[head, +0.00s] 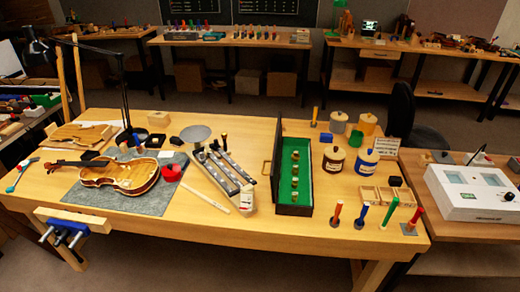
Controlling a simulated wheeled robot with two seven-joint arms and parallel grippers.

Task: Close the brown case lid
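A dark case (309,172) stands on the wooden workbench right of the middle, long side running front to back. Its lid (276,155) stands open, about upright, along the case's left side. A brass-coloured handle (265,168) is on the lid's outer face. The green lining (287,183) shows inside, with several small brass-coloured pieces in a row. The lid looks nearly black from here, so I cannot tell if it is brown. Neither of my grippers is in view.
Left of the case lie a grey tray of tools (222,172), a ruler (207,198) and a violin (120,176) on a grey mat (95,201). Right of it stand lidded jars (333,161) and a small wooden box (375,195). Coloured-handled tools (337,213) stand near the front right.

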